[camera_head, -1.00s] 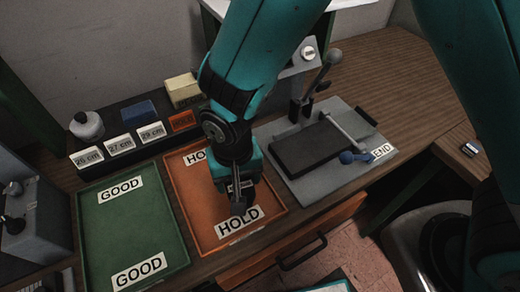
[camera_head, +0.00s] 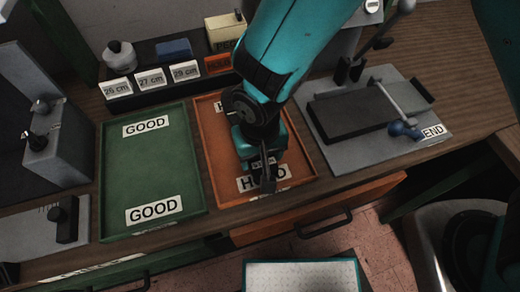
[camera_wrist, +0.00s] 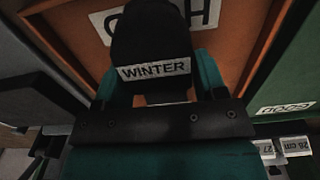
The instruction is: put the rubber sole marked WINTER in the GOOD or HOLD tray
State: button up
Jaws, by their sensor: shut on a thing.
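The black rubber sole (camera_wrist: 148,35) with a white WINTER label (camera_wrist: 154,70) is held between my gripper's teal fingers (camera_wrist: 155,85) in the wrist view. In the head view my gripper (camera_head: 264,172) is over the front half of the orange HOLD tray (camera_head: 222,190), and a dark end of the sole (camera_head: 268,184) covers part of the front HOLD label. I cannot tell whether the sole touches the tray floor. The green GOOD tray (camera_head: 150,170) is just left of the HOLD tray and looks empty.
A press plate (camera_head: 345,145) with a blue-knobbed lever (camera_head: 402,129) stands right of the HOLD tray. A dark rack with size labels (camera_head: 150,80) stands behind the trays. A grey device (camera_head: 50,140) is at the left. An orange drawer (camera_head: 350,205) is below the front edge.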

jog(key=shift+f, duration=0.75)
jog(key=shift+f+b, duration=0.45)
jog(key=shift+b, duration=0.05)
dwell(0.3)
jog(key=o, duration=1.3)
jog(key=shift+r, duration=0.1)
jog(key=shift+r+p, duration=2.95)
jog(key=shift+r, duration=0.5)
